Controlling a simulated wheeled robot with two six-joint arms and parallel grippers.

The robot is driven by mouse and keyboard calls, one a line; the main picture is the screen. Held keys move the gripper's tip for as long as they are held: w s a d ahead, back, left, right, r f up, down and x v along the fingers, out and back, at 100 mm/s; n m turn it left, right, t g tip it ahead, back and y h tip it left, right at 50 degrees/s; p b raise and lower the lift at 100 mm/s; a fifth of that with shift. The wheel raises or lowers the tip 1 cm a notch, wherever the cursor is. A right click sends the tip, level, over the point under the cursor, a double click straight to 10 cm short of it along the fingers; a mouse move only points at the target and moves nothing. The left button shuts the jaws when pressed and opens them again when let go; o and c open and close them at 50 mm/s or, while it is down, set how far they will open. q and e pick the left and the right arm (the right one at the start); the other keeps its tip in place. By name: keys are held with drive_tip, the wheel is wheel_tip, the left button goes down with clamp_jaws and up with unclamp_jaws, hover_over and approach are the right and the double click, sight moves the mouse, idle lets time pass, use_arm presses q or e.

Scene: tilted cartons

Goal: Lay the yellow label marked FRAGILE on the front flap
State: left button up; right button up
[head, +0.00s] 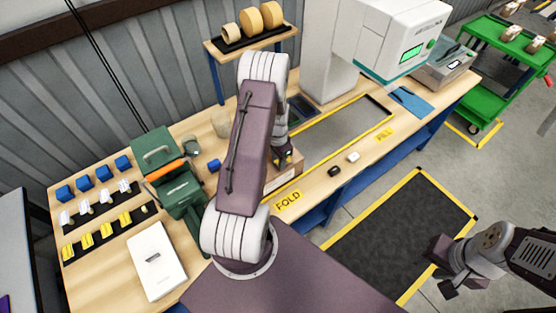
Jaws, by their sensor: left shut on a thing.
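My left gripper (284,157) points down over a brown carton (293,172) at the FOLD end of the bench. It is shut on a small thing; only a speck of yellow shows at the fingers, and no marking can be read. My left arm hides much of the carton, and I cannot make out its front flap or whether the held thing touches it. A pale printed patch shows on the carton's near side. My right gripper (440,266) is off the bench at the right, over the floor, with no held thing visible; its finger gap is unclear.
A green machine (172,175) and white box (156,260) stand near my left arm. A yellow-edged recess (340,128) lies right of the carton.

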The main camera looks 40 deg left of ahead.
use_arm(q)
drive_tip(key=shift+f, duration=0.25)
idle(0.3)
idle(0.4)
drive_tip(key=o, duration=0.9)
drive_tip(key=shift+o, duration=0.8)
drive_tip(key=shift+d, duration=0.1)
drive_tip(key=o, duration=0.4)
drive_tip(key=shift+r, duration=0.1)
drive_tip(key=shift+o, duration=0.2)
